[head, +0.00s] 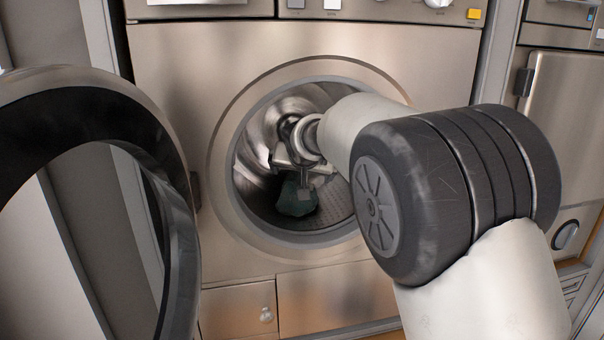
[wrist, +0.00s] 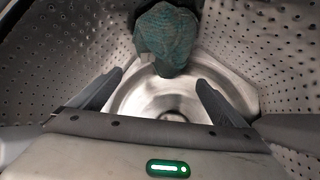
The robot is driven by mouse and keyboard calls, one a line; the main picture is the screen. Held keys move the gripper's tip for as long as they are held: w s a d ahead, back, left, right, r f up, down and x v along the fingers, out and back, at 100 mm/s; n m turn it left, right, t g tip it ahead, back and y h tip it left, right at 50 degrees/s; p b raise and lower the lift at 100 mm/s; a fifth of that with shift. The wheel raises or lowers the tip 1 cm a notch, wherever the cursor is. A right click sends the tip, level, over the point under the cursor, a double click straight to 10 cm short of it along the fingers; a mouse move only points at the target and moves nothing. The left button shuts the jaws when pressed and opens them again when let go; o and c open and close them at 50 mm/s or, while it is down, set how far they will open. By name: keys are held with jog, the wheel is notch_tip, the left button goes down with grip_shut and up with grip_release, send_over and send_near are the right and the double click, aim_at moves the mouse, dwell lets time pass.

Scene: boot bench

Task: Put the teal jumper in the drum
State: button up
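The teal jumper (head: 296,198) is a crumpled dark teal bundle inside the drum (head: 335,205), low down on its perforated wall. It also shows in the wrist view (wrist: 168,36), at the top centre, beyond my fingertips. My gripper (head: 304,182) reaches through the round door opening into the drum, just above the jumper. In the wrist view my gripper (wrist: 160,78) has its two fingers wide apart with nothing between them. The jumper looks apart from the fingers. My arm hides the right side of the drum opening.
The washer's round door (head: 175,190) stands open at the left. In the wrist view the drum's perforated walls (wrist: 270,50) lie on both sides of my gripper. Another appliance (head: 560,130) stands at the right.

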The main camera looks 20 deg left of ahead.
jog(key=shift+f, duration=0.2)
jog(key=b+v, duration=0.1)
jog(key=v, duration=1.6)
jog(key=shift+s+r, duration=0.15)
jog(key=shift+s, duration=0.05)
jog(key=shift+d, duration=0.1)
jog(key=shift+s, duration=0.1)
